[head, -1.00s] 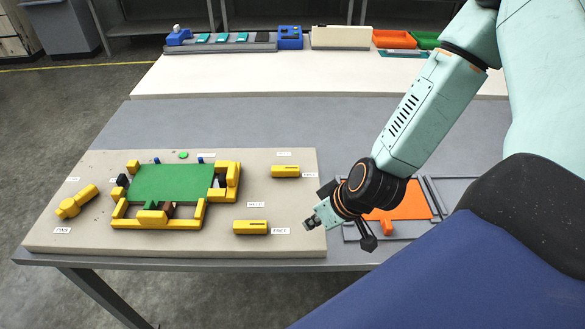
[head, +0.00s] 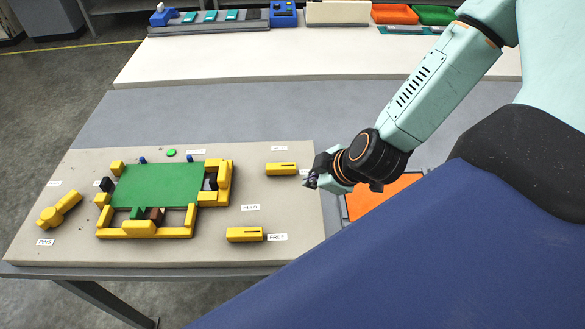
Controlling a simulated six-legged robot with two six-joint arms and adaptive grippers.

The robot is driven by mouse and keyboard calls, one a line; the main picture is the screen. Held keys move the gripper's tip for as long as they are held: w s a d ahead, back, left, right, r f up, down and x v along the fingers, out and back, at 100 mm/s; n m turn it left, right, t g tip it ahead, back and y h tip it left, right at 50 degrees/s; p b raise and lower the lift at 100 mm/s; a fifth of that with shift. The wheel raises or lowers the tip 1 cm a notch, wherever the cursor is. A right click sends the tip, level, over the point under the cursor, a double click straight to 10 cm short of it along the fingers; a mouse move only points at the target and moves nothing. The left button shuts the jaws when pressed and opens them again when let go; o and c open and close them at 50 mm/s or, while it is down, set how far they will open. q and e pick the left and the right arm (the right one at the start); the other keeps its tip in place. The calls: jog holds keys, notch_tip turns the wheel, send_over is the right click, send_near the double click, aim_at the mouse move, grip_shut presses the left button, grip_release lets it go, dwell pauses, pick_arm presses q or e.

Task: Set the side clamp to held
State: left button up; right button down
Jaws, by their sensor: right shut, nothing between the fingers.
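A beige fixture board (head: 300,215) holds a green plate (head: 160,185) inside a yellow frame (head: 165,233). Two slotted yellow blocks lie on its right side: an upper one (head: 280,169) and a lower one (head: 245,234). A label reading HELD (head: 250,208) sits above the lower block and one reading FREE (head: 278,237) is at its right end. The upper block's labels are too small to read surely. I cannot tell which block is the side clamp. My right gripper (head: 309,181) is shut and empty, just right of the upper block. My left gripper is out of view.
A yellow lever (head: 60,209) with a PINS label (head: 45,242) is on the board's left. An orange tray (head: 375,198) lies right of the board, partly behind my arm. A white bench (head: 290,58) with bins and devices stands behind. The grey table (head: 220,110) behind the board is clear.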

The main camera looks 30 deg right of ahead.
aim_at(281, 169)
jog(key=f+b, duration=0.1)
jog(key=w+a+f+n+b, duration=0.1)
jog(key=b, duration=0.1)
jog(key=shift+w+a+f+n, duration=0.1)
jog(key=shift+w+f+n, duration=0.1)
jog(key=shift+n, duration=0.1)
jog(key=b+x, duration=0.4)
jog(key=x, duration=0.3)
jog(key=shift+b, duration=0.35)
jog(key=w+d, duration=0.2)
jog(key=w, duration=0.1)
jog(key=shift+d+r, duration=0.1)
jog(key=shift+r, duration=0.1)
jog(key=shift+w+d+f, duration=0.1)
jog(key=shift+w+d, duration=0.2)
jog(key=shift+d, duration=0.05)
jog(key=shift+s+a, duration=0.1)
jog(key=shift+a, duration=0.15)
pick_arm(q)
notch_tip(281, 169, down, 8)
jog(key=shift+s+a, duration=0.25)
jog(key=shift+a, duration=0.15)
